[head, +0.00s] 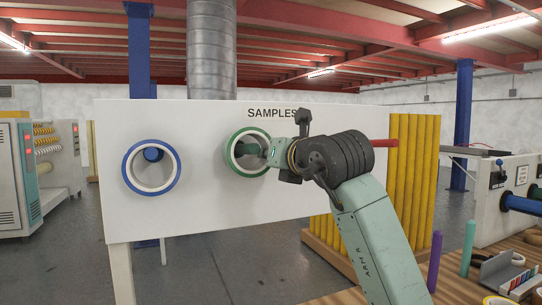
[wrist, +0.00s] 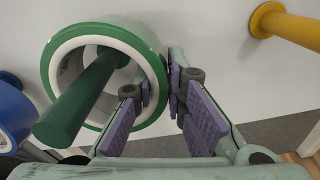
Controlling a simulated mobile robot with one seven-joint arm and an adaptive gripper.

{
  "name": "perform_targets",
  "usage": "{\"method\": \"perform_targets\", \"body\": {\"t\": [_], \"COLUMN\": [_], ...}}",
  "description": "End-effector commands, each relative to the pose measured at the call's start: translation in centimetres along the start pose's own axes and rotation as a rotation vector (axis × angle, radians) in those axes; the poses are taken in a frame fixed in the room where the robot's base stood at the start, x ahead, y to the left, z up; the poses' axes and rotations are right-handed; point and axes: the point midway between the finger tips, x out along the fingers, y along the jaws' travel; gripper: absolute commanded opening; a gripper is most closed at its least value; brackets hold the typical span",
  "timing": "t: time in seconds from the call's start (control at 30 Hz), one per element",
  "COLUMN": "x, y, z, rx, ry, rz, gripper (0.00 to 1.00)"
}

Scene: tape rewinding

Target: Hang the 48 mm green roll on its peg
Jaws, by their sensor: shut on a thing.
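The green roll (head: 230,153) is at the SAMPLES board, upright, with its white core facing out. In the wrist view the roll (wrist: 118,34) is around the green peg (wrist: 80,100), whose free end sticks out through the hole toward the camera. The peg appears off centre in the hole; whether it touches the core I cannot tell. My gripper (head: 262,151) is shut on the roll's right wall. In the wrist view my gripper (wrist: 160,88) has one purple-padded finger inside the hole and the other outside the rim.
A blue roll (head: 128,177) hangs around a blue peg (head: 152,154) to the left. A yellow peg (wrist: 292,27) juts out to the right, and a red peg (head: 384,143) shows beyond my arm. Yellow tubes (head: 415,180) stand right of the board.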

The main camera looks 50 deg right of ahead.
Motion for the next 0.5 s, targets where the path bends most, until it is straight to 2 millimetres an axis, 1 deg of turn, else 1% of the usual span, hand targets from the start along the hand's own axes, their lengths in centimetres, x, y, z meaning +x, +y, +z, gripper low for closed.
{"method": "perform_targets", "body": {"t": [0.17,0.5], "x": [0.0,0.1], "y": [0.0,0.0], "z": [-0.2,-1.6], "rx": [0.000,-0.001], "ry": [-0.001,-0.001], "rz": [0.001,0.001], "gripper": [0.00,0.00]}}
